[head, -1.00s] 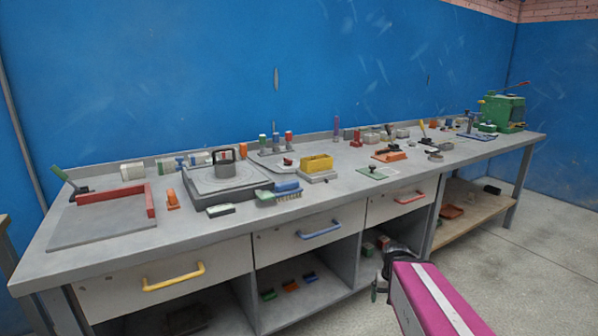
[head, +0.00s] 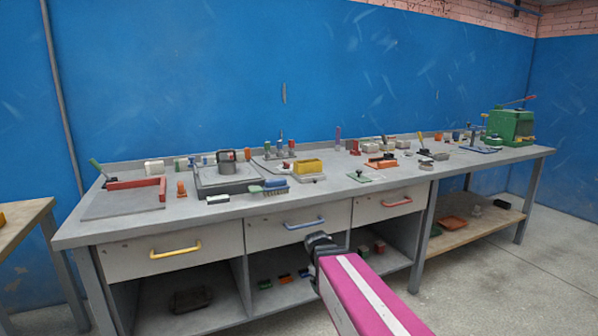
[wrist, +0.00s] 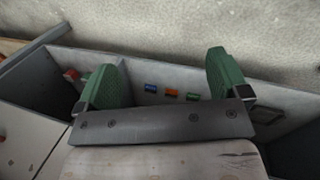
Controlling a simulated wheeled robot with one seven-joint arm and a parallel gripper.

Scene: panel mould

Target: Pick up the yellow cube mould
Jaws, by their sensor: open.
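The yellow block-like mould (head: 308,166) sits on a grey base plate (head: 308,178) on the workbench, a little right of a dark square tray, in the head view. My gripper (head: 319,242) is in front of the bench, below the top and near the drawers, well apart from the yellow mould. In the wrist view its two green fingers (wrist: 167,66) are spread wide, with nothing between them. The yellow mould does not show in the wrist view.
The workbench top (head: 225,210) carries many small tools. A red-edged corner frame (head: 137,183) lies at the left and a green press (head: 511,125) stands at the far right. Small coloured blocks (head: 284,278) lie in the open shelf below. The floor in front is clear.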

